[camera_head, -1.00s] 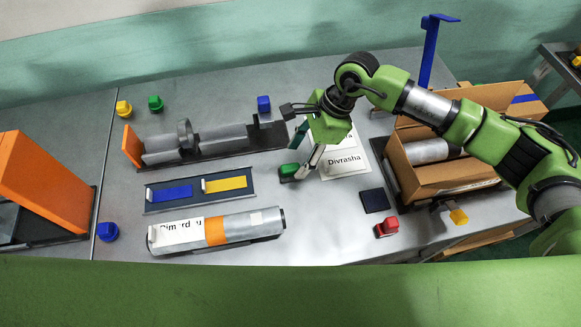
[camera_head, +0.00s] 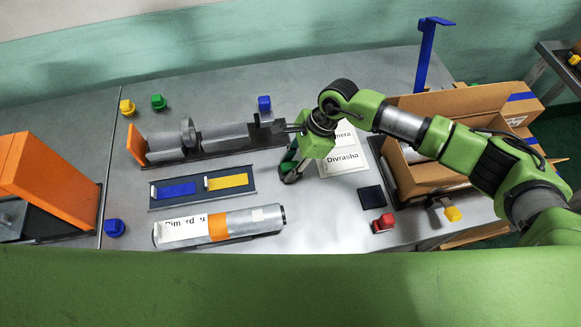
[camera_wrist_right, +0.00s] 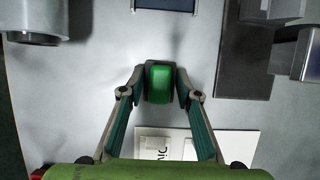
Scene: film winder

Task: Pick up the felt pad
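A flat dark navy square (camera_head: 372,198), which looks like the felt pad, lies on the table right of the white cards and above the red block. It does not show in the right wrist view. My right gripper (camera_head: 288,174) is left of it, low over the table. In the right wrist view its two fingers (camera_wrist_right: 161,84) stand against both sides of a small green block (camera_wrist_right: 159,84) and look shut on it. In the head view the gripper mostly hides this block. My left gripper is not in view.
White printed cards (camera_head: 342,159) lie beside the gripper. A tray with blue and yellow strips (camera_head: 203,200), a winder (camera_head: 225,137) and a labelled cylinder (camera_head: 243,225) are to the left. A red block (camera_head: 383,223) and an open cardboard box (camera_head: 408,183) flank the square.

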